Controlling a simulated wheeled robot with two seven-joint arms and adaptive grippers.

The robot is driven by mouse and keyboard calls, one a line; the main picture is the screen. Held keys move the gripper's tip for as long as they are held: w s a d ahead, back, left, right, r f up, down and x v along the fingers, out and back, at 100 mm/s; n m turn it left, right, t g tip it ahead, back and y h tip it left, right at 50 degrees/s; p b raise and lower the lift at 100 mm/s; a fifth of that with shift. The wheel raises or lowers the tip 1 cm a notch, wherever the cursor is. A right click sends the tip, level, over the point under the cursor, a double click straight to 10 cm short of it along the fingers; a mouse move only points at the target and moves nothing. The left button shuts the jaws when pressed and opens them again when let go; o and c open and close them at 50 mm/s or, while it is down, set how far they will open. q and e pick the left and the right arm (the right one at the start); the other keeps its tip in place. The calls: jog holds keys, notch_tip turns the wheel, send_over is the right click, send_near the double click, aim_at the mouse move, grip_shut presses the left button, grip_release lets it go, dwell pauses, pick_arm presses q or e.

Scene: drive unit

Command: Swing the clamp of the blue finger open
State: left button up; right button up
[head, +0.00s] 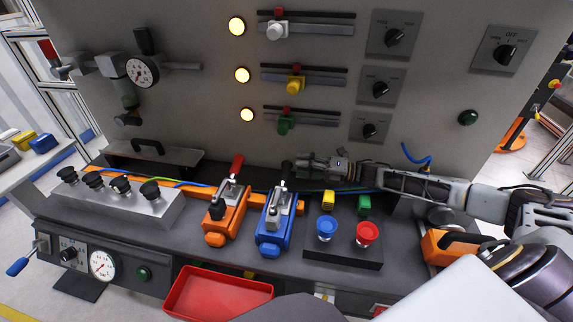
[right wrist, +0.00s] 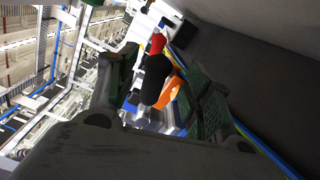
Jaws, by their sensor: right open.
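The blue finger (head: 270,240) stands on the bench ledge. Its toggle clamp has a metal body and an upright lever with a black grip (head: 287,171). My right gripper (head: 304,163) comes in from the right, open, its fingertips just right of the black grip. In the right wrist view, the black grip (right wrist: 156,80) shows between the two open fingers, apart from them as far as I can see. The blue body is mostly hidden there. My left gripper is not in view.
Left of the blue finger stands an orange finger (head: 228,213) with a red-gripped lever (head: 237,166). A black box with blue (head: 326,226) and red (head: 367,232) buttons lies to the right. A red tray (head: 205,290) sits in front. The panel wall rises close behind.

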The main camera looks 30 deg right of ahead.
aim_at(286, 164)
jog(key=shift+x, duration=2.95)
grip_shut()
